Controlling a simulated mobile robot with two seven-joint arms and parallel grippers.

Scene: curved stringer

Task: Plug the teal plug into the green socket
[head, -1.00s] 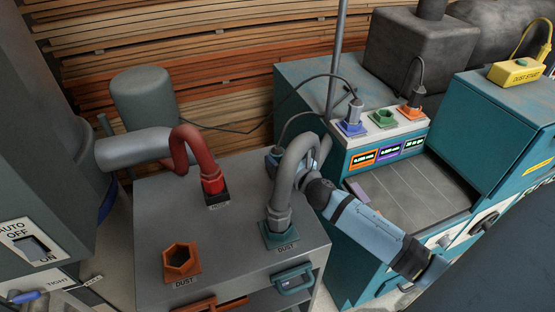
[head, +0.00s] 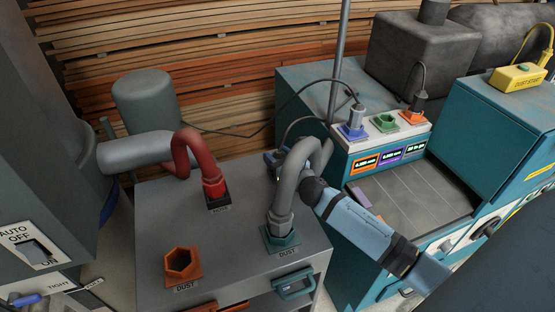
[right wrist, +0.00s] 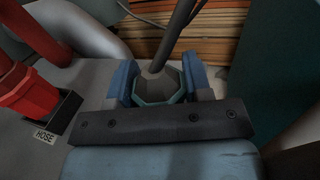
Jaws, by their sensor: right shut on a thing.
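The green socket (head: 384,123) is on the white strip of the teal machine at the right in the head view, and it looks empty. My right gripper (head: 277,158) is behind the grey dust hose, left of that machine, well apart from the socket. In the right wrist view my right gripper (right wrist: 160,88) has its blue fingers shut on either side of the teal plug (right wrist: 152,102), which has a many-sided rim and a dark cable rising from it. In the head view the hose and gripper mostly hide the plug. My left gripper is not in view.
A grey plug stands in the blue socket (head: 354,131), left of the green one. A dark plug stands in the orange socket (head: 412,116), right of it. The grey hose (head: 286,190) arches close beside my right arm. A red hose (head: 183,154) stands farther left.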

